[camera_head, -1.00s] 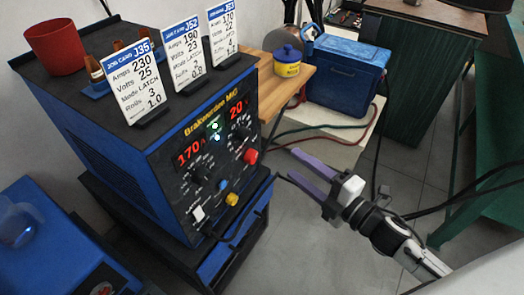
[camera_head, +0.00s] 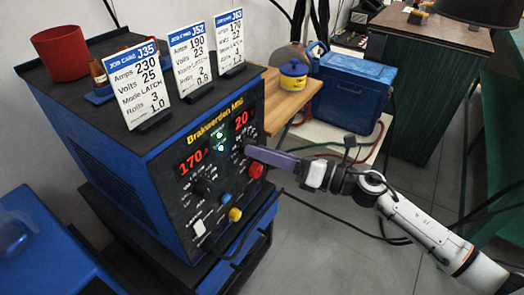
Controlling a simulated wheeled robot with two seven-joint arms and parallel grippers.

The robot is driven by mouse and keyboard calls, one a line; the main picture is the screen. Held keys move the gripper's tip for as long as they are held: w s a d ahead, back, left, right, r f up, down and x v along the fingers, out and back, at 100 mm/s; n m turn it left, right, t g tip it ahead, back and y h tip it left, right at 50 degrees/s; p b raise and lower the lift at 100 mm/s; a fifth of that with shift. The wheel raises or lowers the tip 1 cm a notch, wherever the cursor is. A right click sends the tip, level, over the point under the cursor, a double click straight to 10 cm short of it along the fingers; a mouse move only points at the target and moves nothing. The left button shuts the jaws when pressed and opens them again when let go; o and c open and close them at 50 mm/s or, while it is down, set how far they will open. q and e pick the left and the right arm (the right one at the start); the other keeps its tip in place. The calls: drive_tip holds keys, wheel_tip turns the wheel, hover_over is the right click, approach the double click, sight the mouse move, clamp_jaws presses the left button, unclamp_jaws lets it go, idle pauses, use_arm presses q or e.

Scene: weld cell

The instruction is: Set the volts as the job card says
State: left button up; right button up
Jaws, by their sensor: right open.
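The welding machine (camera_head: 150,165) has a front panel with a red display reading 170 (camera_head: 194,161) and another reading 20 (camera_head: 242,119). Black knobs sit below the displays; the left black knob (camera_head: 205,187) is clear. My right gripper (camera_head: 250,151) reaches in from the right, its purple fingertips at the panel below the 20 display, covering part of the right-hand dial. The fingers overlap in this view, and contact with the knob cannot be told. Job cards stand on top: J35 (camera_head: 140,85) says volts 25, J52 (camera_head: 191,60) says 23, the rightmost card (camera_head: 230,40) says 22.
A red knob (camera_head: 256,170), yellow knob (camera_head: 235,214) and white switch (camera_head: 199,228) are lower on the panel. A red cup (camera_head: 58,50) is on the machine. A yellow pot (camera_head: 293,75) and blue cooler (camera_head: 350,90) stand behind. Cables hang below my right arm.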

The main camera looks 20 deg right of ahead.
drive_tip(key=shift+w+a, duration=0.2)
drive_tip(key=shift+a, duration=0.05)
drive_tip(key=c, duration=1.1)
drive_tip(key=shift+o, duration=0.2)
